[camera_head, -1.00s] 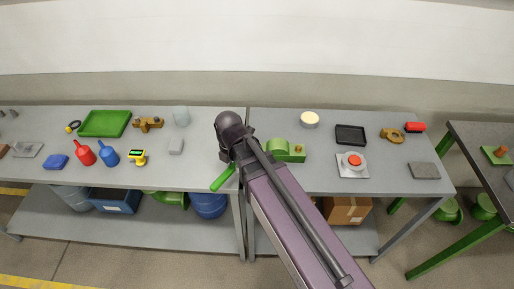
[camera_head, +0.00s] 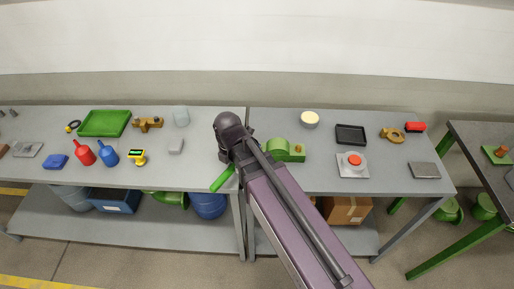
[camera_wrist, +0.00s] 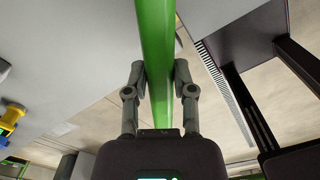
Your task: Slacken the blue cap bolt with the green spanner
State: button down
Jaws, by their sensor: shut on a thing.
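The green spanner (camera_wrist: 156,40) is a long green bar that runs up between the two fingers of my gripper (camera_wrist: 160,75) in the wrist view. The fingers are shut on it. In the head view the spanner's handle end (camera_head: 222,180) sticks out below my wrist at the front edge of the bench. The green case (camera_head: 286,150), with a rounded top and a small brass-coloured part, stands just right of my wrist. My arm covers part of it. I cannot make out the blue cap bolt in either view, nor the spanner's working end.
On the right are a black tray (camera_head: 350,134) and a red button box (camera_head: 353,162). The bench front between them is fairly clear.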

jog(key=shift+r+p, duration=1)
dwell(2.0)
